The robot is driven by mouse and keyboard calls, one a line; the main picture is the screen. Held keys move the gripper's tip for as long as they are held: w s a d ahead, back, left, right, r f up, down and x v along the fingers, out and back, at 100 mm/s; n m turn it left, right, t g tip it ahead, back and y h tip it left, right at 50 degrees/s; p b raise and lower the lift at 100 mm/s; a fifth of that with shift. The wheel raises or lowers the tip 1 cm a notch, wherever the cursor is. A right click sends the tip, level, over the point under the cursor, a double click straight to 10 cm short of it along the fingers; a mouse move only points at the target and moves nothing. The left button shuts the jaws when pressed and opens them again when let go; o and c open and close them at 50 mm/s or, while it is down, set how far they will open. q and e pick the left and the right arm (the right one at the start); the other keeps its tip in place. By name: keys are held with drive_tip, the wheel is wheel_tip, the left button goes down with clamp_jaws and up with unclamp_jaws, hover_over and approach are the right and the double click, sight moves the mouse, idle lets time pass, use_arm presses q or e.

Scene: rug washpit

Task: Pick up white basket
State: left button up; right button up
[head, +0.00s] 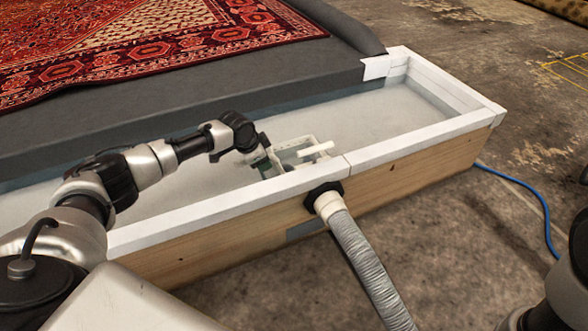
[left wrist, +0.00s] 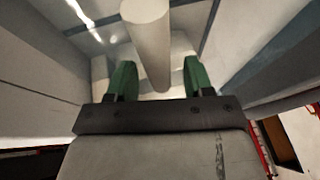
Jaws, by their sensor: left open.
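The white basket (head: 287,158) sits inside the trough near its front wall, with a pale bar (head: 316,148) across its top. My left arm reaches in from the left, and my left gripper (head: 266,154) is at the basket's left side. In the left wrist view my left gripper (left wrist: 157,80) is open, with its two green fingers spread. A white round bar (left wrist: 150,40), seemingly the basket's handle, shows between the fingers with gaps on both sides. Whether it is fully within the jaws I cannot tell. My right gripper is out of view.
The trough's white rim (head: 230,195) runs along its wooden front wall. A grey hose (head: 362,262) joins that wall near the basket. A red patterned rug (head: 130,45) lies on the dark platform behind. A blue cable (head: 540,200) crosses the floor at right.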

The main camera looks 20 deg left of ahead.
use_arm(q)
drive_tip(key=shift+c, duration=0.2)
drive_tip(key=c, duration=0.9)
drive_tip(key=shift+r, duration=0.1)
